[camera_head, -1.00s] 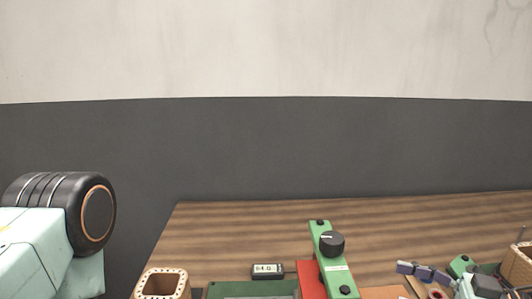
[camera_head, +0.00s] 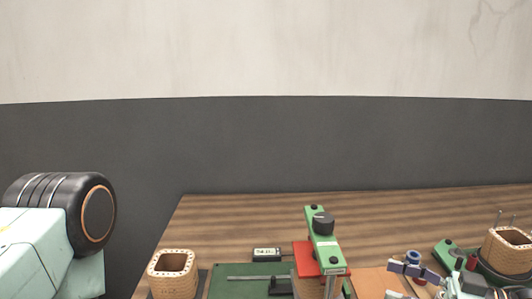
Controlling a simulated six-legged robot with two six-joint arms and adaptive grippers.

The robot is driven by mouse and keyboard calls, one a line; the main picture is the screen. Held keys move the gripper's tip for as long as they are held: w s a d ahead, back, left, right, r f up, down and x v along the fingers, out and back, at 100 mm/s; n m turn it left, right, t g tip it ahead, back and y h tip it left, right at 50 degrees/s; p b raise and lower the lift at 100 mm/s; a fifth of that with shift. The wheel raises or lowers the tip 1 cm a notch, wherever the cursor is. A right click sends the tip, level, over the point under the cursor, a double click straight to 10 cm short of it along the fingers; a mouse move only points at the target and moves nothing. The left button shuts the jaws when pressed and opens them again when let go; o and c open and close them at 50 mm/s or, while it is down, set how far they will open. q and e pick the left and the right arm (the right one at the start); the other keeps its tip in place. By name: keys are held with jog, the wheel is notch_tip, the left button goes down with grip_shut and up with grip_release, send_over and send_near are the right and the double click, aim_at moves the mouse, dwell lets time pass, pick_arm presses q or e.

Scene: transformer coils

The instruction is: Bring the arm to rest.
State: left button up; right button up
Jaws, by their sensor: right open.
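My right gripper (camera_head: 400,281) is at the bottom right of the head view, low over the wooden table (camera_head: 240,215). Its two blue-grey fingers point left and stand apart, with an orange mat (camera_head: 372,283) behind the gap. I see nothing held between them. The wrist is partly cut off by the lower edge. My left arm shows only as a pale green link with a black joint at the left edge. The left gripper is out of view.
A tan coil form (camera_head: 172,262) stands at the left, another (camera_head: 510,250) at the right on a dark and green fixture. A green post with a black knob (camera_head: 323,222) rises mid-table by a red block (camera_head: 305,258). A small counter (camera_head: 266,254) sits near a green board (camera_head: 225,282). The back is clear.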

jog(key=s+a+f+m+h, duration=0.1)
jog(key=a+f+m+h, duration=0.25)
jog(key=f, duration=0.35)
jog(key=a+f+m+h, duration=0.3)
jog(key=f+m+h, duration=0.15)
jog(key=f, duration=0.25)
jog(key=s+f+m+g+h, duration=0.3)
jog(key=s+f+g+h, duration=0.1)
jog(key=s+f, duration=0.7)
jog(key=s+d+f+m+g+h, duration=0.1)
jog(key=s+d+g+h, duration=0.1)
jog(key=s, duration=0.5)
jog(key=s+d+f+g+h, duration=0.1)
jog(key=s+d+h, duration=0.15)
jog(key=s, duration=0.35)
pick_arm(q)
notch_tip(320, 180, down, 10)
jog(key=b, duration=1)
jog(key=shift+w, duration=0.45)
pick_arm(e)
notch_tip(320, 180, down, 10)
jog(key=shift+s+d+f+g, duration=0.15)
jog(key=shift+s+d+g, duration=0.15)
jog(key=shift+s+g, duration=0.1)
